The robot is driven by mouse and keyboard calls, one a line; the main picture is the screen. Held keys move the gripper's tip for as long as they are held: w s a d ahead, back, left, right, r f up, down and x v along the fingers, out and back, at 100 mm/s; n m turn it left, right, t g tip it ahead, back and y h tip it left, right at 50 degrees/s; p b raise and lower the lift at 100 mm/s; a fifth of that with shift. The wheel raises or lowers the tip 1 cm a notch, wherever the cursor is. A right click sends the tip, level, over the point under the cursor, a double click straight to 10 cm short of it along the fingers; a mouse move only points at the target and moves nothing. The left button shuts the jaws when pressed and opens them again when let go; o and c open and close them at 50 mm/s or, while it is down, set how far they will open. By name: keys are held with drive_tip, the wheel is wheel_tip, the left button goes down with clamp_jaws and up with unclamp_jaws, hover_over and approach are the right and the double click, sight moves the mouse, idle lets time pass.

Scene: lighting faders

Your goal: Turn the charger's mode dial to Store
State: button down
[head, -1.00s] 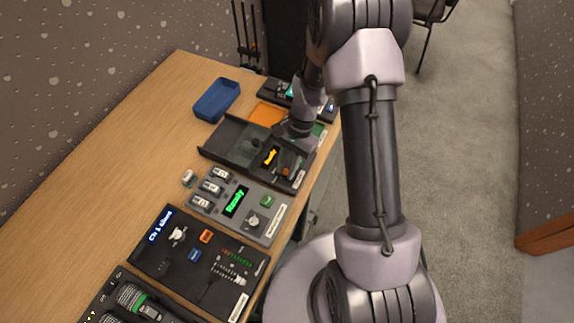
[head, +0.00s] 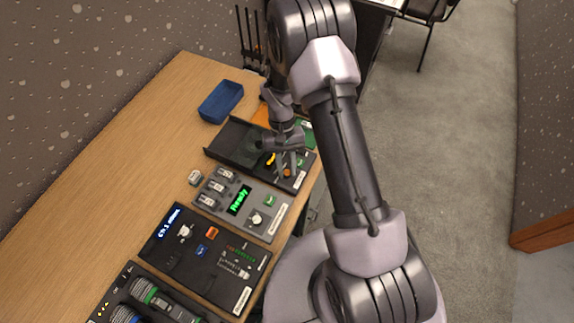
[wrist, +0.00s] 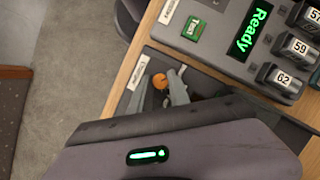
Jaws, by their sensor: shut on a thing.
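The dark device (head: 228,148) with a raised tray stands on the bench, and I take it for the charger; its name label (wrist: 137,72) is too small to read surely. Its small orange dial (head: 287,172) is near the front edge, and it also shows in the wrist view (wrist: 159,81). My gripper (wrist: 158,88) is shut on the orange dial, one grey finger on each side. In the head view my gripper (head: 287,168) comes down over the dial. The dial's pointer and mode markings cannot be read. The amber display (head: 270,159) is partly covered by my gripper.
A grey panel (head: 262,230) with a green "Ready" display, numbered packs and a silver knob lies just in front. A black panel (head: 225,285) and microphones (head: 165,300) lie nearer. A blue bin (head: 221,101) stands behind. The bench's left side is clear.

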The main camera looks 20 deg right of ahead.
drive_tip(key=shift+n+h, duration=0.3)
drive_tip(key=shift+n, duration=0.3)
drive_tip(key=c, duration=1.3)
unclamp_jaws()
drive_tip(key=shift+o, duration=0.2)
drive_tip(key=p+v, duration=0.5)
drive_tip(key=v, duration=1.2)
drive_tip(key=shift+r, duration=0.3)
drive_tip(key=shift+a, duration=0.1)
